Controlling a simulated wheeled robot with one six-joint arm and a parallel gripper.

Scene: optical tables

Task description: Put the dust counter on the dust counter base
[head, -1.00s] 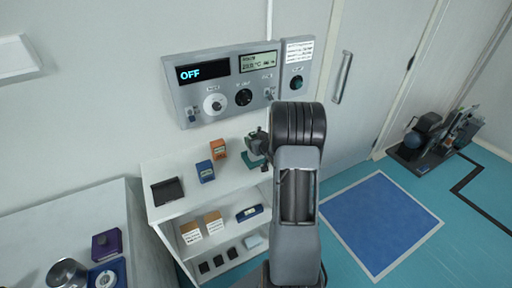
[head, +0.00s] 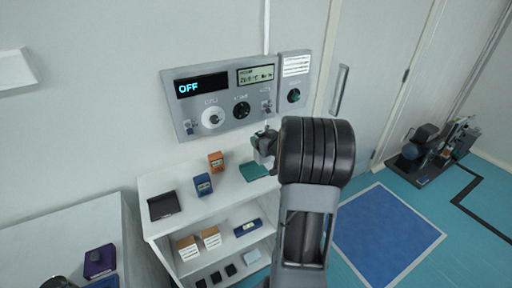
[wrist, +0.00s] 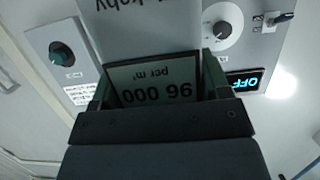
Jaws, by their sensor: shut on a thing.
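The dust counter (wrist: 150,82) is a dark green device with a grey screen reading "96 000 per m³", upside down in the wrist view. My gripper (wrist: 152,98) is shut on it. In the head view my gripper (head: 264,146) is above the top shelf's right part, with the counter mostly hidden by my arm. A flat teal pad (head: 254,171) lies on the top shelf just below the gripper, apart from it. It looks like the dust counter base, though no label is readable.
On the white shelf unit (head: 165,235) stand an orange device (head: 216,161), a blue device (head: 203,184) and a black tray (head: 163,205). A control panel (head: 220,98) reading "OFF" is on the wall close behind. Lower shelves hold several boxes.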

